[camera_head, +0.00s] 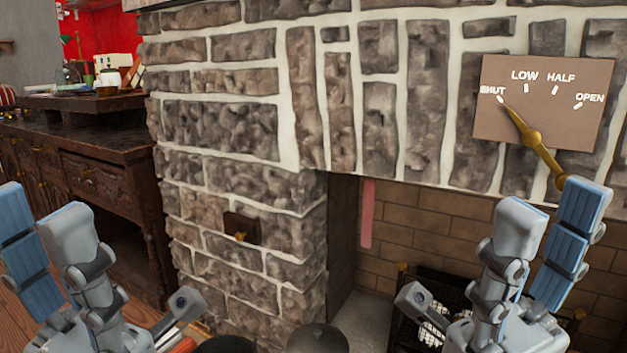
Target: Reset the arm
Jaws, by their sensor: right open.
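A brown damper plate (548,103) marked SHUT, LOW, HALF and OPEN is on the stone chimney at the upper right. Its brass lever (533,140) slants up to the left, with its thin end at the SHUT mark. My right gripper (485,252) is open and empty below the plate, fingers pointing up. One blue-padded finger overlaps the lever's lower end in the picture; I cannot tell if they touch. My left gripper (112,255) is at the lower left, fingers spread, with nothing in it.
The stone fireplace (225,140) fills the middle. Its brick opening (425,225) holds a dark grate (432,283) behind my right gripper. A small dark box with a brass knob (241,229) is on the left pillar. A carved wooden cabinet (95,165) stands at the left.

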